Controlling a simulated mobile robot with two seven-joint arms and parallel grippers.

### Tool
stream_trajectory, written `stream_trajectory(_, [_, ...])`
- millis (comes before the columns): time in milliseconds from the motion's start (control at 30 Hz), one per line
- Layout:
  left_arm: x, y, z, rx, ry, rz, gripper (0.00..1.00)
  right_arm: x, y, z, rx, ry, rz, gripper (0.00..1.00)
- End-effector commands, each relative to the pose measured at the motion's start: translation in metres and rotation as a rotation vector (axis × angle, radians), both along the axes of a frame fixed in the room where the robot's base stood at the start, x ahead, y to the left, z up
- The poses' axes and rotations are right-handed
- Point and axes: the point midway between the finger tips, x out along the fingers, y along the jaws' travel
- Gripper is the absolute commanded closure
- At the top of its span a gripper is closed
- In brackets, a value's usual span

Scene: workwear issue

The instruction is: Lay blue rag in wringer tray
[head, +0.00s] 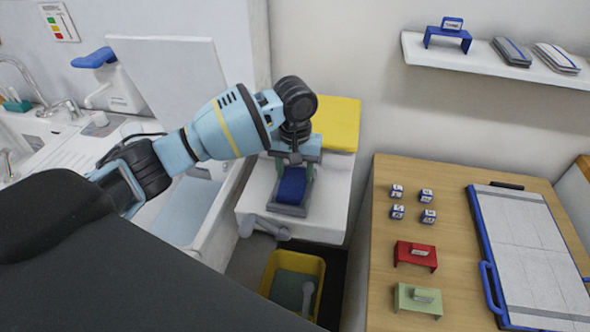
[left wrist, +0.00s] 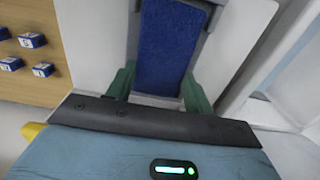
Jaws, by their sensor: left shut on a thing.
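The blue rag (head: 291,187) is a flat dark-blue cloth at the grey wringer tray (head: 288,211), on a white stand at the middle. My left gripper (head: 292,172) reaches down over the tray's far end and is shut on the rag. In the left wrist view the rag (left wrist: 170,45) lies between the two green fingers (left wrist: 160,88), with the tray's grey edge (left wrist: 158,101) around it. I cannot tell whether the rag's underside rests on the tray. My right gripper is not in view.
A yellow bin (head: 318,265) stands below the white stand (head: 328,213). A yellow block (head: 338,122) is behind my gripper. At right, a wooden table (head: 384,240) carries small blocks, a red stand (head: 415,256), a green stand (head: 418,300) and a blue-edged board (head: 530,245). A sink is at left.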

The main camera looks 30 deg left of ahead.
Motion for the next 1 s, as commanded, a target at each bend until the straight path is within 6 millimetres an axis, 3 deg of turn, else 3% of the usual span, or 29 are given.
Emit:
stream_trajectory(133, [0.000,0.000,-0.002,0.000,-0.001,0.000,0.74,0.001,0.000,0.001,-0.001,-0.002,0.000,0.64])
stream_trajectory(167, [0.000,0.000,-0.002,0.000,-0.002,0.000,0.46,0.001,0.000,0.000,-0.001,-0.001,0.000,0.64])
stream_trajectory(300, [0.000,0.000,-0.002,0.000,-0.001,0.000,0.27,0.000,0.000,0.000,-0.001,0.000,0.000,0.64])
stream_trajectory(667, [0.000,0.000,0.000,0.000,0.000,-0.001,0.26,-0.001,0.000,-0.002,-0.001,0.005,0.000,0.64])
stream_trajectory(767, [0.000,0.000,0.011,-0.001,-0.002,-0.001,0.26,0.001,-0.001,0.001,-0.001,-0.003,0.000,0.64])
stream_trajectory(1000, [0.001,-0.001,0.059,-0.001,-0.007,-0.001,0.26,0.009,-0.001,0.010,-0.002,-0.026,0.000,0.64])
